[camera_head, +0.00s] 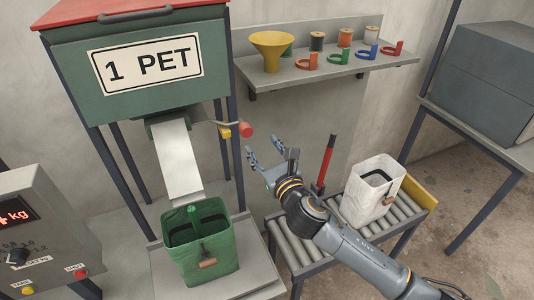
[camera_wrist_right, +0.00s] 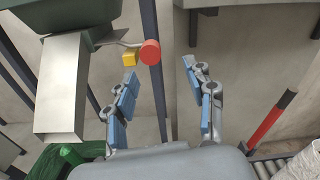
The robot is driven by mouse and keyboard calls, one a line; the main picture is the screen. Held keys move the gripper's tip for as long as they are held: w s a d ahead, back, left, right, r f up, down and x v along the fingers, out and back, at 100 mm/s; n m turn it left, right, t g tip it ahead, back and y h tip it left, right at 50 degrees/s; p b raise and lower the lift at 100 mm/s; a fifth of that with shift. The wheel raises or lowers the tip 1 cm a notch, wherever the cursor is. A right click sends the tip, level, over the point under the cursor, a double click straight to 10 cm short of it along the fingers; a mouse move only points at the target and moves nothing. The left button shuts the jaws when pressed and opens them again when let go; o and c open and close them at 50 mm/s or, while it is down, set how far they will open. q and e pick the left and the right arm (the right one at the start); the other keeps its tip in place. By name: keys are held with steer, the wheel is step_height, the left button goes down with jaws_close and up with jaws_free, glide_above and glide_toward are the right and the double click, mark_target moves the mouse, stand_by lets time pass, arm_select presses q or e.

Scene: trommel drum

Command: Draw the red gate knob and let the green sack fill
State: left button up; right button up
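The red gate knob (camera_head: 246,129) sits at the end of a thin rod beside the chute, under the green hopper labelled "1 PET" (camera_head: 147,64). It also shows in the right wrist view (camera_wrist_right: 150,52), just beyond and between the fingertips. The green sack (camera_head: 208,240) stands open under the pale chute (camera_head: 177,160), with a brown tag on its front. My right gripper (camera_head: 264,156) is open and empty, a little below and to the right of the knob, not touching it. Its blue-padded fingers are spread in the wrist view (camera_wrist_right: 163,85). My left gripper is not in view.
A scale box (camera_head: 45,235) with a red display stands at the left. A roller conveyor (camera_head: 290,243) at the right carries a white sack (camera_head: 371,192) and a red-handled tool (camera_head: 326,160). A shelf (camera_head: 310,67) behind holds a yellow funnel (camera_head: 272,50), spools and colored clips.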

steer(key=shift+v, duration=1)
steer(key=shift+a, duration=0.1)
